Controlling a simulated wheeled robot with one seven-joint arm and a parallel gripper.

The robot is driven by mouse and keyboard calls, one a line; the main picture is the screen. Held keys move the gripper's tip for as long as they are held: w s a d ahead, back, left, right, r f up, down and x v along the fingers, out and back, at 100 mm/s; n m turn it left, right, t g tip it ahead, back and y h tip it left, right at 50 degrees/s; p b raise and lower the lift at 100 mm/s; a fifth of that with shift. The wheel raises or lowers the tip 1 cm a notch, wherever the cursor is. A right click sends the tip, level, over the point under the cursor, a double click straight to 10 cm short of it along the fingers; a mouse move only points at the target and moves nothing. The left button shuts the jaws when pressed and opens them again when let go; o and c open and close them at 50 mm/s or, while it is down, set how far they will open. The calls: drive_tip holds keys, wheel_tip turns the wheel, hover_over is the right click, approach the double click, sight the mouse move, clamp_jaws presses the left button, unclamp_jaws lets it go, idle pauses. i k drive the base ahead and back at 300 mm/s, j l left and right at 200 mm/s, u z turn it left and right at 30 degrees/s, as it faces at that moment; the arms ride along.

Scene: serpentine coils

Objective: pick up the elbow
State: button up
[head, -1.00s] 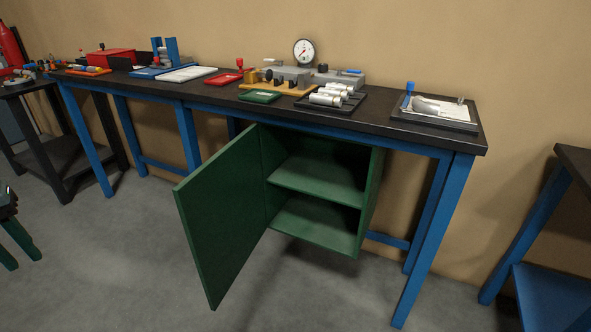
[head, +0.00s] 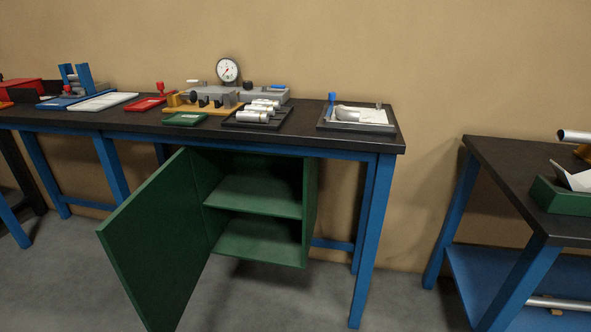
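A pale grey curved piece, which looks like the elbow (head: 347,112), lies in a dark-rimmed tray (head: 383,129) at the right end of the long black-topped bench (head: 300,139). It is small in the head view, so its exact shape is hard to tell. A blue-topped item (head: 331,102) stands at the tray's left side, and a small grey post (head: 379,104) stands at its back right. My gripper is not in view.
A green cabinet with an open door (head: 160,243) sits under the bench, the door jutting forward. Left of the elbow's tray is a black tray of metal cylinders (head: 257,117). Another black-topped table (head: 500,165) stands right, with a gap between. Grey floor shows in front.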

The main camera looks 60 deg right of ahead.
sight(344, 113)
drive_tip(key=k+l+z, duration=0.1)
drive_tip(key=l, duration=0.25)
drive_tip(key=k+l+z, duration=0.15)
drive_tip(key=l, duration=0.25)
drive_tip(key=k+l+z, duration=0.1)
drive_tip(key=k+l, duration=0.2)
drive_tip(key=l, duration=0.1)
